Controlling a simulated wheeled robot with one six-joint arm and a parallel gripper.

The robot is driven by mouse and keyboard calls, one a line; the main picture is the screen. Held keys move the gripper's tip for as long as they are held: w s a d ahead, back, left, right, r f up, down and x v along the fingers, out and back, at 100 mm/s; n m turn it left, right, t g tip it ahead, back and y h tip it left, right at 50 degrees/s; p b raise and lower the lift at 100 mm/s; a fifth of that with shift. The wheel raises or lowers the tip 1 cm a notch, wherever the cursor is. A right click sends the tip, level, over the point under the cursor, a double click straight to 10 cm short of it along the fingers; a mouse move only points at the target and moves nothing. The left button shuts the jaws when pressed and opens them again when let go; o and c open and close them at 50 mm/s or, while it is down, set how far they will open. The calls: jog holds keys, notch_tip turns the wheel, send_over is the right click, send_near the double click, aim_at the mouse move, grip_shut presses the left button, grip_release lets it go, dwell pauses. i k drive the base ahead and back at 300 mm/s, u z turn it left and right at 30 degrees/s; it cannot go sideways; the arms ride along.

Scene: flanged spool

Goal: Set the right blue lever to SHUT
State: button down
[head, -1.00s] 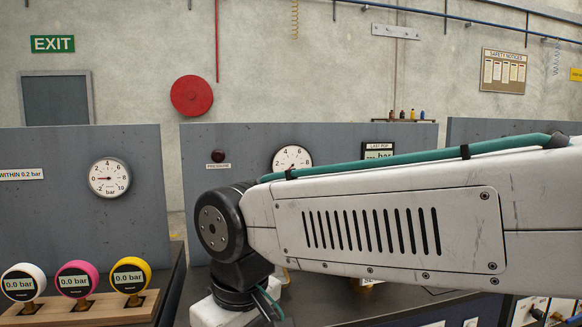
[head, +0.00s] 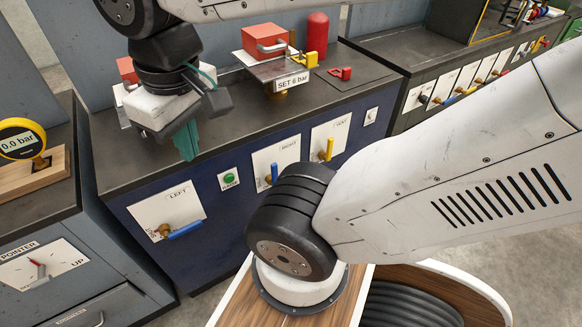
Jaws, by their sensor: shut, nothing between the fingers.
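The right blue lever (head: 273,172) is on a white plate (head: 288,150) on the dark blue bench front. It points up and down. My arm's joint hides the lower right part of that plate, so any SHUT mark is not readable. My gripper (head: 188,152) points down at the bench's front edge, above and left of the right lever and apart from it. Its green fingers are shut with nothing between them.
The left blue lever (head: 186,230) lies nearly level on its own plate. A green button (head: 229,178) sits between the plates. A yellow lever (head: 329,148) is to the right. A red block (head: 265,40) and red cylinder (head: 317,37) stand on the bench.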

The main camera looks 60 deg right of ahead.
aim_at(272, 174)
jog(key=z, duration=0.15)
jog(key=k, duration=0.35)
jog(key=z, duration=0.9)
jog(key=i, duration=0.5)
jog(key=z, duration=0.15)
jog(key=k, duration=0.45)
jog(key=u, duration=0.1)
